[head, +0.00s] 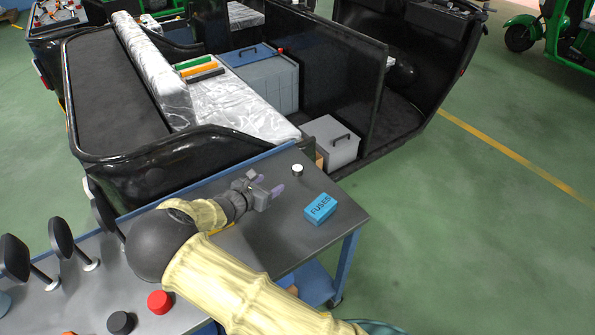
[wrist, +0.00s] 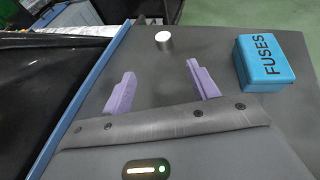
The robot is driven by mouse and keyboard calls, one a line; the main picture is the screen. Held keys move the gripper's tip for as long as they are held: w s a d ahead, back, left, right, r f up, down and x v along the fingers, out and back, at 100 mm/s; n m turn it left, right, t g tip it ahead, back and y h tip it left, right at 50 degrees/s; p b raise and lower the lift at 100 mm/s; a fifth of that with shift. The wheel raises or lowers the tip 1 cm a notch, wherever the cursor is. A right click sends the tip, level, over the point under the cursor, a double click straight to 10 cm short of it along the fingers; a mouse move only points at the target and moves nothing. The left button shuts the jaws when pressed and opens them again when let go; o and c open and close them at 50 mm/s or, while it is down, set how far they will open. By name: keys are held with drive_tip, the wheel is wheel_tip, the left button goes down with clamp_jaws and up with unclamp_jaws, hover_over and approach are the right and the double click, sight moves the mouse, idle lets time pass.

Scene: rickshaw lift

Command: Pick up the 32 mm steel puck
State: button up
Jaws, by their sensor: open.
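The steel puck (head: 297,170) is a small silver cylinder with a bright top. It stands upright on the grey tabletop near the far edge of the table. In the wrist view the puck (wrist: 163,40) is beyond my fingertips, in line with the gap between them. My gripper (head: 267,188) is open, with two purple fingers spread apart and nothing between them. In the wrist view the gripper (wrist: 161,80) points toward the puck and is clear of it.
A blue FUSES box (head: 320,208) sits right of my gripper, also in the wrist view (wrist: 264,64). A red cap (head: 160,302) and a black cap (head: 121,322) are at the near left. A black rickshaw body (head: 150,165) borders the table's far side.

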drive_tip(key=p, duration=0.1)
approach(297, 168)
drive_tip(key=x, duration=0.5)
drive_tip(key=shift+w+a+f, duration=0.2)
drive_tip(key=shift+a+f, duration=0.05)
drive_tip(key=shift+f, duration=0.05)
drive_tip(key=shift+w+d, duration=0.15)
drive_tip(key=shift+d, duration=0.1)
drive_tip(key=p+x, duration=0.1)
drive_tip(key=x, duration=0.3)
drive_tip(key=shift+w+d+f, duration=0.1)
drive_tip(key=shift+w+d, duration=0.1)
drive_tip(key=shift+d, duration=0.15)
drive_tip(key=shift+c, duration=0.2)
drive_tip(key=c, duration=1.1)
